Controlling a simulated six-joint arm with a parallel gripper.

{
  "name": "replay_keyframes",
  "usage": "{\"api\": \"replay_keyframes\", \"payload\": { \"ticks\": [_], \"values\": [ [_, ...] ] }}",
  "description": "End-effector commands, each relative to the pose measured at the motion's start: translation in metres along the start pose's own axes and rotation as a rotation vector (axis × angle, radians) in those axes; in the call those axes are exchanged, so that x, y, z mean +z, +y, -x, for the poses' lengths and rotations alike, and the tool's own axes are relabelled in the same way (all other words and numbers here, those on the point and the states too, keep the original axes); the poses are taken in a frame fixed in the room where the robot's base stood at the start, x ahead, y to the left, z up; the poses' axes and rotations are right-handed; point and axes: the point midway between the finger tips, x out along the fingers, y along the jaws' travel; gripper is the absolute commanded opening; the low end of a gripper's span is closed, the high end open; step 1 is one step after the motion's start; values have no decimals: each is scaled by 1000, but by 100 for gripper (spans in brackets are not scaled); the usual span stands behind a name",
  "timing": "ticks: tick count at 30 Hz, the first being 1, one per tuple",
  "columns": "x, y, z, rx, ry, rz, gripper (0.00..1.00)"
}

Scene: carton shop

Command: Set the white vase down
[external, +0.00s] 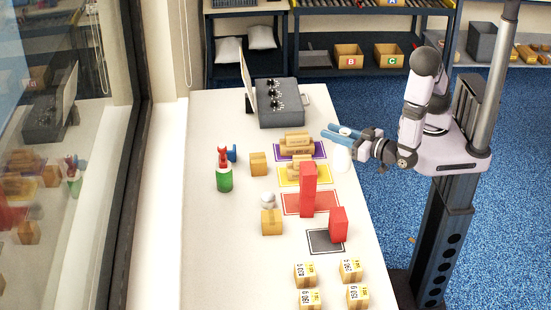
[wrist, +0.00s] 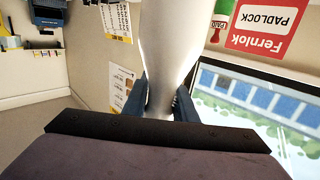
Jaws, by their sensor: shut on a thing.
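The white vase (wrist: 168,45) fills the middle of the wrist view, between the two dark blue fingers of my gripper (wrist: 161,100), which is shut on it. Its narrow end is at the fingers and it widens away from them.
Purple (external: 318,152), yellow (external: 288,181), red (external: 291,209) and black (external: 320,247) mats line the table's right side. Wooden pieces and red blocks (external: 307,190) stand on or near them. A grey case (external: 280,105) stands at the back. The table's left side is largely clear.

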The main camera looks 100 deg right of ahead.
Motion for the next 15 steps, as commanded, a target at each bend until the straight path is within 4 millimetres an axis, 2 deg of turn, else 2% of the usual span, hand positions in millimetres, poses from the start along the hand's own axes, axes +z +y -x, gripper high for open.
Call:
{"api": "replay_keyframes", "payload": {
  "ticks": [10, 15],
  "values": [
    [10, 0, 0, 0, 1, 1, 0],
    [26, 0, -1, 0, 1, 4, 0]
  ]
}}
